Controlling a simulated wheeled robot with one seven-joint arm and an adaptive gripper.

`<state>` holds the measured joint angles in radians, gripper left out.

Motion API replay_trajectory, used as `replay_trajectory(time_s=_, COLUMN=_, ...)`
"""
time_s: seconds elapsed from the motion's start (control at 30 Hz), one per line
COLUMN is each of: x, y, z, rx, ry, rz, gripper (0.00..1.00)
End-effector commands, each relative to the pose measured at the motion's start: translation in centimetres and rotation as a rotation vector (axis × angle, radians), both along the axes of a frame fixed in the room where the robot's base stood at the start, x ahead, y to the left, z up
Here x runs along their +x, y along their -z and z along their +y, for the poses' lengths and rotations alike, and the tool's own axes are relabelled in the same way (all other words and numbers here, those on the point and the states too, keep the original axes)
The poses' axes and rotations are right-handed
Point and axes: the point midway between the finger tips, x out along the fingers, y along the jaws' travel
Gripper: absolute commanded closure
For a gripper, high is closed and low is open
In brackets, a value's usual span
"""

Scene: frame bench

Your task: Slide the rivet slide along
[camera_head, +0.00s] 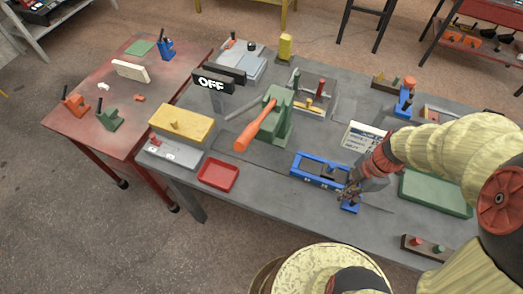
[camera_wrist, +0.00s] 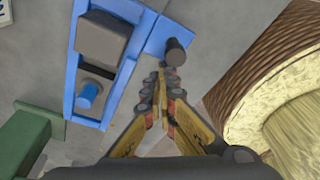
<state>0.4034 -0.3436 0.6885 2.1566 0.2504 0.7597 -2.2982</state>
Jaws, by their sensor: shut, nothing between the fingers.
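The rivet slide appears to be the blue frame (camera_head: 308,177) on the grey bench, with a dark block inside it. In the wrist view the blue frame (camera_wrist: 71,70) is at the upper left. It holds a dark grey block (camera_wrist: 102,35) and a blue knob (camera_wrist: 88,95). A dark round peg (camera_wrist: 175,52) stands by the blue plate on the frame's right side. My gripper (camera_head: 350,192) is at the frame's right end in the head view. In the wrist view my gripper (camera_wrist: 157,85) is shut and empty, its fingertips just below the peg. I cannot tell whether they touch it.
A red tray (camera_head: 218,175), a green lever press (camera_head: 280,120) with an orange handle, and a yellow-topped box (camera_head: 180,122) stand to the left. A white sheet (camera_head: 366,137) lies behind the frame. A green tray (camera_head: 435,192) is to the right. Bare bench shows in front.

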Motion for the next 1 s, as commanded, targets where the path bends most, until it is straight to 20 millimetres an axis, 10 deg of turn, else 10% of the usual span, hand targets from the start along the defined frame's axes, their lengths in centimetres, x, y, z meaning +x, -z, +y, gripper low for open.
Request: replay_trajectory(time_s=1.0, x=-2.1, y=0.0, z=-5.2, rx=-0.001, ry=0.002, rz=-0.002, gripper=1.00)
